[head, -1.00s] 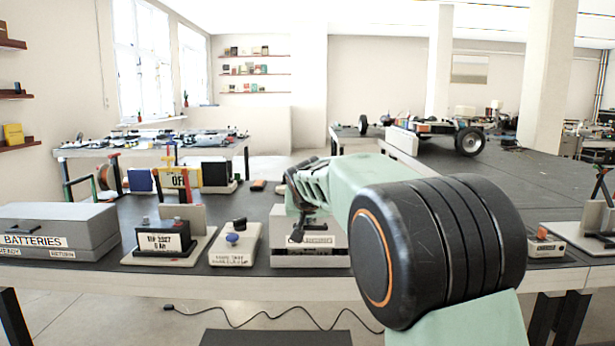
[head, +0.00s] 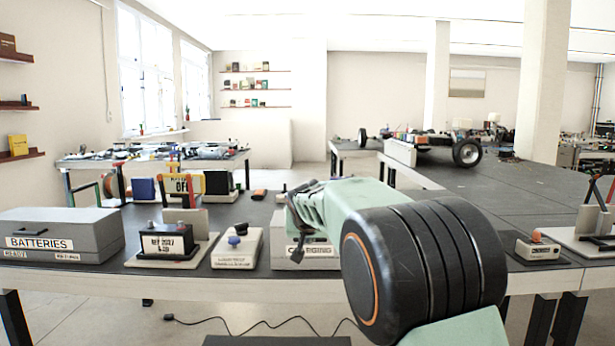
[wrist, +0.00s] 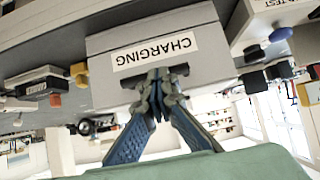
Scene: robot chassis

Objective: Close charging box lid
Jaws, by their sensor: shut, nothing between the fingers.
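The grey charging box (head: 283,258) stands at the front of the dark bench in the head view, partly hidden by my arm. In the wrist view the charging box (wrist: 205,62) appears upside down, with its white CHARGING label (wrist: 155,51) facing the camera. I cannot tell how far its lid is open. My gripper (head: 303,246) is in front of the box in the head view. In the wrist view my gripper (wrist: 160,84) has its fingertips together beside the label, against or very near the box. Nothing shows between them; contact is unclear.
A grey batteries box (head: 62,236) stands at the left.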

